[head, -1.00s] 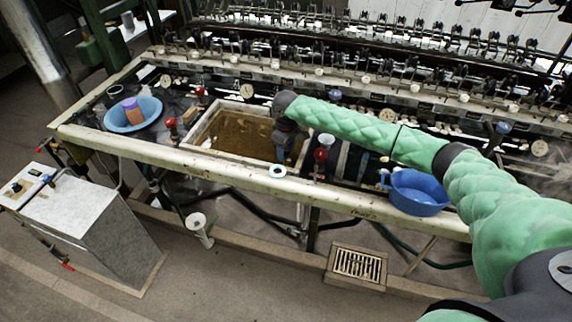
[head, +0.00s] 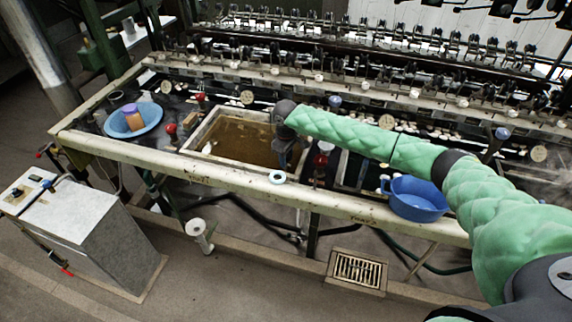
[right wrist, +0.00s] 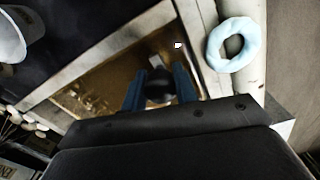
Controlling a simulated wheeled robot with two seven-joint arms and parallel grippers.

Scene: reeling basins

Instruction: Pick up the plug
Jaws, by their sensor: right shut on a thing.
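My right gripper (head: 284,160) points down into the wooden-rimmed basin of brown water (head: 228,140), near its right end. In the right wrist view its two blue fingers (right wrist: 160,88) are shut on a dark rounded thing (right wrist: 158,92), which I take to be the plug. A small pale piece (right wrist: 155,61) shows just beyond it; whether it belongs to the plug I cannot tell. In the head view the plug is too small and dark to make out. The left gripper is not in view.
A pale blue ring (head: 277,177) lies on the front ledge, close to the gripper. A red-topped valve (head: 320,160) and a blue bowl (head: 416,200) stand to the right. A blue basin (head: 133,121) sits at the left. Machine rails (head: 340,85) run behind.

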